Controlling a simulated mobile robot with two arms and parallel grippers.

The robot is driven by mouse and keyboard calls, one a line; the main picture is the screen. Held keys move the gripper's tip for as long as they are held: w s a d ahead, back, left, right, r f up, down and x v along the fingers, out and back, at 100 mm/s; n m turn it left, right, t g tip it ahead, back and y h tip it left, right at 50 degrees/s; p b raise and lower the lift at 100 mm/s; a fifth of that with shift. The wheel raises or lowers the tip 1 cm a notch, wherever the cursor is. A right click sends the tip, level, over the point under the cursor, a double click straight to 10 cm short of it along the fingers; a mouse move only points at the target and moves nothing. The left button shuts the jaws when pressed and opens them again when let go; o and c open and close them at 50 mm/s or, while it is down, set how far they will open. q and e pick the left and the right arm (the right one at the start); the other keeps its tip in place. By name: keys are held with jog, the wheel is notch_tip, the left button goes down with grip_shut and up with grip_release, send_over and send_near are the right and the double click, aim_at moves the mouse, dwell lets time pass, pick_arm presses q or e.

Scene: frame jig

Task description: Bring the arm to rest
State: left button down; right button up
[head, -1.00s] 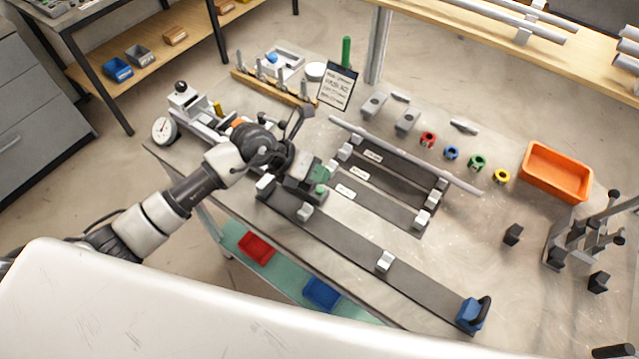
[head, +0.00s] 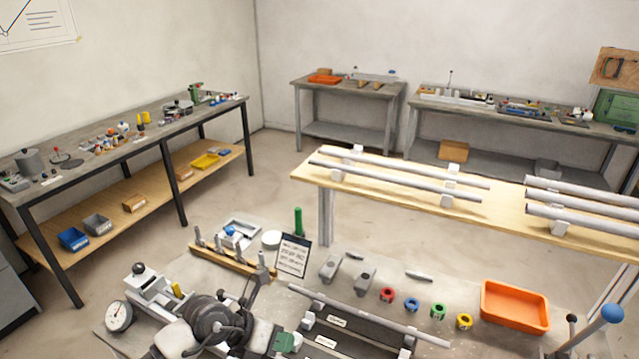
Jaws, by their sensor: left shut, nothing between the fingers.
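My left arm (head: 212,322) reaches in at the bottom of the head view, largely cut off by the lower edge. Its gripper (head: 279,343) is at the left end of the frame jig (head: 372,330), low over the bench. The gripper is shut with nothing held. A small green part shows at the fingertips; I cannot tell whether it belongs to the gripper or the jig. A long grey tube (head: 370,315) lies along the back of the jig, just beyond the gripper. My right gripper is out of view.
A dial gauge (head: 119,316) and a small vise-like fixture (head: 150,290) stand left of the arm. A sign (head: 293,255) and a tool rack (head: 232,268) stand behind. Coloured rings and an orange bin (head: 515,306) lie to the right. Open floor separates the benches.

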pick_arm(q)
jog(key=s+d+r+n+t+h, duration=0.2)
jog(key=d+r+n+t+h, duration=0.3)
jog(key=r+h, duration=0.3)
jog(key=a+r+n+t+y, duration=0.65)
jog(key=n+t+y, duration=0.4)
jog(key=n, duration=0.65)
jog(key=s+a+f+n+g+y, duration=0.45)
jog(key=a+f+n+y, duration=0.5)
jog(key=n, duration=0.35)
jog(key=s+f+n+g+h, duration=0.2)
jog(key=s+f+g, duration=0.3)
jog(key=s, duration=0.3)
jog(key=s+f+n+g+h, duration=0.1)
jog(key=s+f+n+g, duration=0.1)
jog(key=s+f+g, duration=0.5)
jog(key=s+f+b, duration=0.1)
jog(key=s+f, duration=0.1)
jog(key=f, duration=1.1)
jog(key=s+f+b, duration=0.2)
jog(key=f, duration=1.2)
jog(key=s+a+f+g+b, duration=0.1)
jog(key=s+a+f+b, duration=0.1)
jog(key=s+f, duration=1.2)
notch_tip(320, 180, down, 2)
jog(key=shift+s+a, duration=0.3)
jog(key=shift+s, duration=0.1)
